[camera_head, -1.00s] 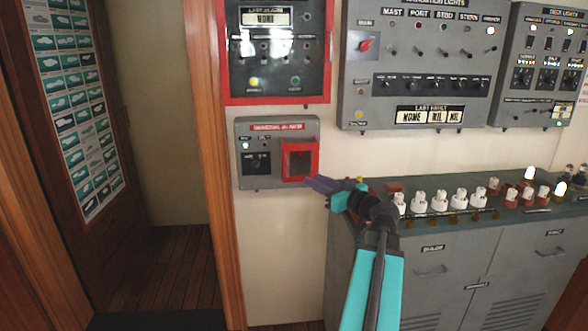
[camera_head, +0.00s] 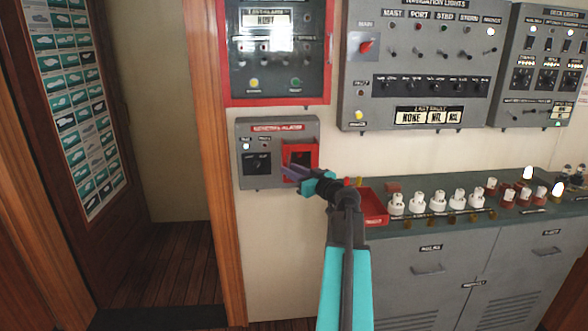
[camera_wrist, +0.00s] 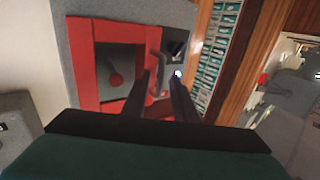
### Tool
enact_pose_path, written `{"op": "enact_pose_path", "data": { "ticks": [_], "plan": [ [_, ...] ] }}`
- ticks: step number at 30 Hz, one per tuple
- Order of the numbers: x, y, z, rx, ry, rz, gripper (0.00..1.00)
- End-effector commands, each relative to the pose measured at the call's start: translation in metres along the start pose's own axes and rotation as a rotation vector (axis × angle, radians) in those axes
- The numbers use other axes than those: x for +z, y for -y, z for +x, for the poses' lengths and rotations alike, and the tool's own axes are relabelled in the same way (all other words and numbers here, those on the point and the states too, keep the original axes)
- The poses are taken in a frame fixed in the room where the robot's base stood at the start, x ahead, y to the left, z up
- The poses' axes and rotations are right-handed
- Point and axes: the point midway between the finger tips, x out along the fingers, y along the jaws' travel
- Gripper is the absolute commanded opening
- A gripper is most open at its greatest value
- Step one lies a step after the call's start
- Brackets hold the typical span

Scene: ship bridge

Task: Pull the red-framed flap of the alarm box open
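The grey alarm box (camera_head: 258,180) hangs on the wall below a larger red-framed panel. Its red-framed flap (camera_head: 314,150) is on the box's right half and looks closed. A reddish handle (camera_wrist: 157,65) stands at the frame's edge, between my two fingers (camera_wrist: 162,80). The fingers are apart; contact with the handle is not clear.
A grey cabinet (camera_head: 420,290) stands below right, with a red tray (camera_head: 375,220) and several white-and-red pieces on top. A grey navigation lights panel (camera_head: 420,75) is on the wall above. A wooden door post (camera_head: 225,200) borders the box's left.

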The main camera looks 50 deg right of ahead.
Motion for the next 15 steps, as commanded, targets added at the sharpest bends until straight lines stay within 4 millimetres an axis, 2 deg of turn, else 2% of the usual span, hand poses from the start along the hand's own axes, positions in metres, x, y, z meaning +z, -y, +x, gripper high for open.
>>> {"op": "enact_pose_path", "data": {
  "ticks": [10, 14, 15],
  "plan": [
    [0.0004, 0.0001, 0.0021, 0.0, 0.0, 0.0, 0.24],
    [0.0004, 0.0001, 0.002, 0.0, 0.0, 0.0, 0.02],
    [0.0004, 0.0001, 0.002, 0.0, 0.0, 0.0, 0.0]
  ]
}}
